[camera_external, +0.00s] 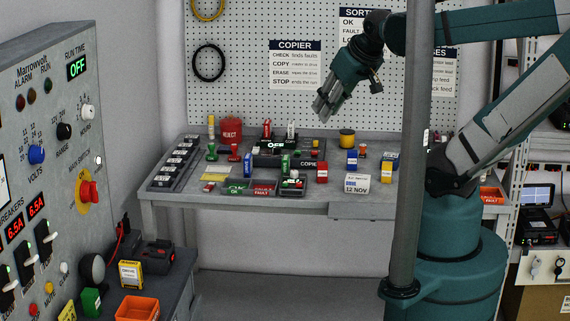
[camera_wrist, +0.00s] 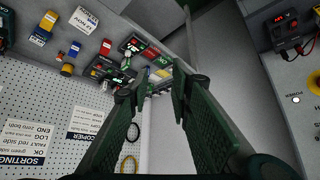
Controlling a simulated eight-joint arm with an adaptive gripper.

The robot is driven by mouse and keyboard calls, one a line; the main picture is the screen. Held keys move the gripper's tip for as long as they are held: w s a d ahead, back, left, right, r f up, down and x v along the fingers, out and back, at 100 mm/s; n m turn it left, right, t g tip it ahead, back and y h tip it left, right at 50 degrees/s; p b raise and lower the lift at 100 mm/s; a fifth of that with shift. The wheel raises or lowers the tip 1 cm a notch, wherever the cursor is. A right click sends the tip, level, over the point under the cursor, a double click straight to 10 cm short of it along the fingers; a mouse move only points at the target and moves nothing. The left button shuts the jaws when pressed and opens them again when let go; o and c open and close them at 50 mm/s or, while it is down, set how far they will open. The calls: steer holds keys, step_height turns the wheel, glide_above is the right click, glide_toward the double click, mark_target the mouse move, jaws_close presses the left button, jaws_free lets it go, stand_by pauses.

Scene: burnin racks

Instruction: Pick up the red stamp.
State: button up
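The red stamp (camera_external: 234,153) stands upright on the back left of the workbench (camera_external: 330,200), in front of a red canister labelled REJECT, beside a green stamp (camera_external: 211,152). I cannot pick it out surely in the wrist view. My gripper (camera_external: 326,112) is in the air above the bench, well to the right of the red stamp and higher than it. In the wrist view my gripper (camera_wrist: 158,84) has its two fingers spread apart with nothing between them.
The REJECT canister (camera_external: 231,130) stands close behind the stamp. The copier unit (camera_external: 285,158) and several small blocks crowd the bench middle. A row of switches (camera_external: 174,163) lines its left. A vertical grey pole (camera_external: 410,150) stands in front at right.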

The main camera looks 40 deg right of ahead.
steer(key=w+d+r+n+g, duration=0.1)
steer(key=w+r+n, duration=0.1)
steer(key=w, duration=0.5)
steer(key=w+d+r+n, duration=0.1)
steer(key=w+r+n, duration=0.15)
steer(key=w, duration=0.55)
steer(key=n+g+h, duration=0.2)
steer(key=n+g, duration=0.1)
steer(key=n, duration=1.1)
glide_above(235, 145)
steer(key=s, duration=0.2)
step_height(235, 145, down, 29)
steer(key=shift+a+f, duration=0.2)
steer(key=shift+a, duration=0.15)
steer(key=shift+f+m, duration=0.1)
steer(key=shift+m, duration=0.15)
steer(key=shift+x, duration=1.2)
